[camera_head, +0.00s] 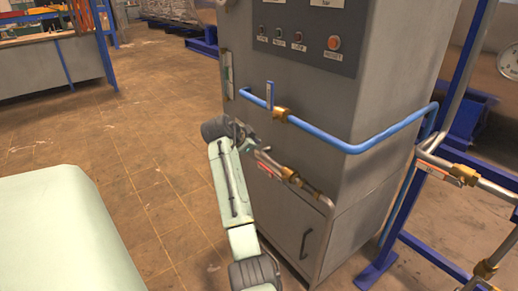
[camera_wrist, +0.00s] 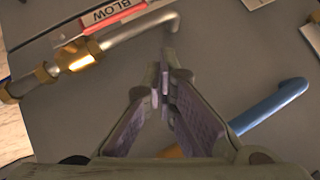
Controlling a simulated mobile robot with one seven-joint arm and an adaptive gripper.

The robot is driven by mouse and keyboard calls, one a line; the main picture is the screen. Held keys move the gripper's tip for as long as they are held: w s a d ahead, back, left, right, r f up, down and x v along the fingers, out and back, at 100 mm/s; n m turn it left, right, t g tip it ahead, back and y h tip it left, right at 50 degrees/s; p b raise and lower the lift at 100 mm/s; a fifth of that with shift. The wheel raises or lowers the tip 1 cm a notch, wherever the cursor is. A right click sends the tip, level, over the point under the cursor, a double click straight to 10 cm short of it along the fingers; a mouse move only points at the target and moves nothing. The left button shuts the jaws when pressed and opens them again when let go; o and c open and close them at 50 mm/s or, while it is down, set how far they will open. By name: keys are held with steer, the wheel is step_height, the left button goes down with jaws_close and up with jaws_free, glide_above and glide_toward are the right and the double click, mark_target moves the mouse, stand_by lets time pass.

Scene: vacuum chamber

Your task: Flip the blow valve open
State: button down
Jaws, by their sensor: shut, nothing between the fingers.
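The blow valve line is a steel pipe with brass fittings (camera_head: 287,172) on the front of the grey cabinet. In the wrist view its pipe (camera_wrist: 130,38) and brass fitting (camera_wrist: 75,56) lie at upper left. A white BLOW label (camera_wrist: 108,12) with a red strip sits beside the pipe; red also shows near the line in the head view. In the head view my gripper (camera_head: 246,137) is beside the cabinet.
A blue pipe (camera_head: 355,148) with a brass fitting and a blue lever (camera_head: 269,94) runs across the cabinet (camera_head: 382,70) above the blow line. A button panel (camera_head: 303,38) is higher up. Pipework on a blue frame stands at right. Open floor (camera_head: 140,130) lies left.

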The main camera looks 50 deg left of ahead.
steer(key=shift+s+a+r+b, duration=0.15)
steer(key=shift+s+r+b, duration=0.15)
steer(key=shift+s+r, duration=1.2)
